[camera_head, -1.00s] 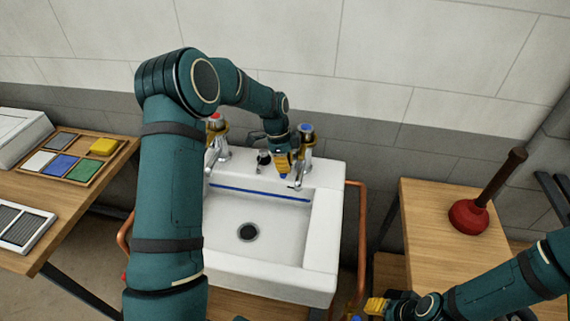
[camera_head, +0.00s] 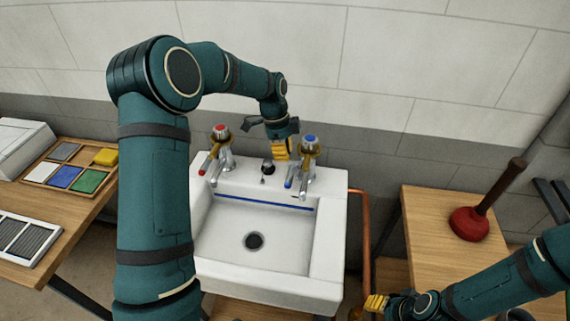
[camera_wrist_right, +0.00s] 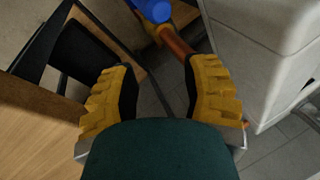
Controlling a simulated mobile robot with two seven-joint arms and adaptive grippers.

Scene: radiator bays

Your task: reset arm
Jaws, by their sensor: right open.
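My left arm comes in from the left and arches over the white sink (camera_head: 325,262) in the head view. Its gripper (camera_head: 281,150) is above the back of the sink, between the red-topped tap (camera_head: 221,133) and the blue-topped tap (camera_head: 309,141), nearer the blue one. The yellow fingers show small, and I cannot tell whether they are open. My right gripper (camera_head: 376,304) is low at the right, beside the sink's front right corner. In the right wrist view its two yellow fingers (camera_wrist_right: 160,95) stand wide apart with nothing between them.
A red plunger (camera_head: 469,222) stands on the right wooden table (camera_head: 425,220). The left table holds a wooden tray (camera_head: 47,179) with coloured pads and a yellow block. A copper pipe (camera_head: 365,235) runs beside the sink. A blue object (camera_wrist_right: 152,10) lies beyond the right fingers.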

